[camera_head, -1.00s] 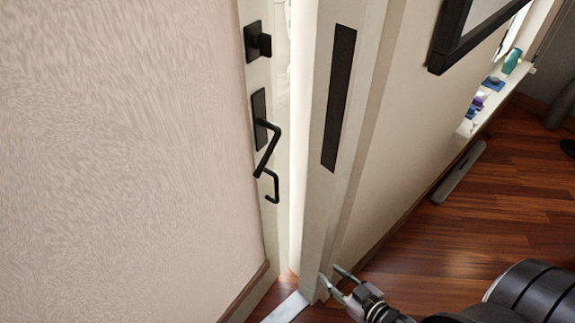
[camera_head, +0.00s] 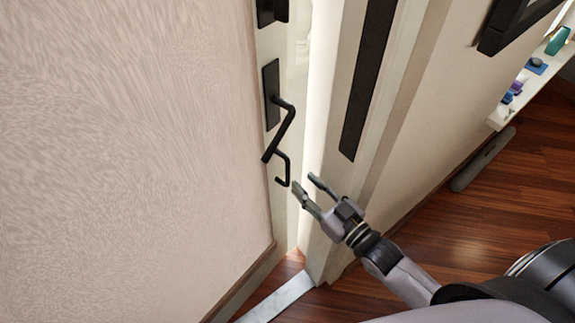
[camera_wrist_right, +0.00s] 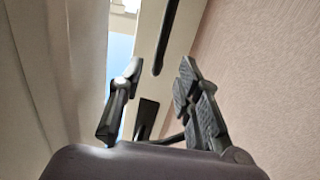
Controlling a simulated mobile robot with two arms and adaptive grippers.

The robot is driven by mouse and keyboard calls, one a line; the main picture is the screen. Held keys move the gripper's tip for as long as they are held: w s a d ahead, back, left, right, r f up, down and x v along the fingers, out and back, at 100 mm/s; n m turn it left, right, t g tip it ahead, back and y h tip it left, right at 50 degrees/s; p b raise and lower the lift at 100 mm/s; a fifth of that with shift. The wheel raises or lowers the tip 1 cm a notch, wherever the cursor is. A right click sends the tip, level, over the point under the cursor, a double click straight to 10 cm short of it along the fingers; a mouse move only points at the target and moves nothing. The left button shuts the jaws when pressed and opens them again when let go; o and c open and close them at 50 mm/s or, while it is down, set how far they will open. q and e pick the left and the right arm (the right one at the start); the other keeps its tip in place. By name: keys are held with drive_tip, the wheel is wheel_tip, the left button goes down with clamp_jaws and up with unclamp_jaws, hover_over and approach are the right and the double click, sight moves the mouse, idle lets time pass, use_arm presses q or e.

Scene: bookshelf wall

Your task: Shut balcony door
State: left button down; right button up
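The balcony door (camera_head: 291,218) stands slightly ajar, with a bright gap between its edge and the frame post (camera_head: 333,150). Its black lever handle (camera_head: 280,125) and a hooked black pull below it (camera_head: 282,172) are on the door's edge strip. My right gripper (camera_head: 308,182) is open and empty, just right of the hooked pull and apart from it in the head view. In the right wrist view my right gripper (camera_wrist_right: 157,80) has its fingers spread, with the pale door strip (camera_wrist_right: 180,35) and black handle parts beyond. My left gripper is not in view.
A textured beige wall surface (camera_head: 120,150) fills the left. A black picture frame (camera_head: 515,25) hangs at upper right, near a white ledge (camera_head: 507,108) with small objects. A pale threshold (camera_head: 278,299) lies below the gap.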

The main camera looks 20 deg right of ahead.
sight(289, 169)
drive_tip(key=x, duration=0.8)
drive_tip(key=shift+s, duration=0.1)
clamp_jaws()
idle(0.6)
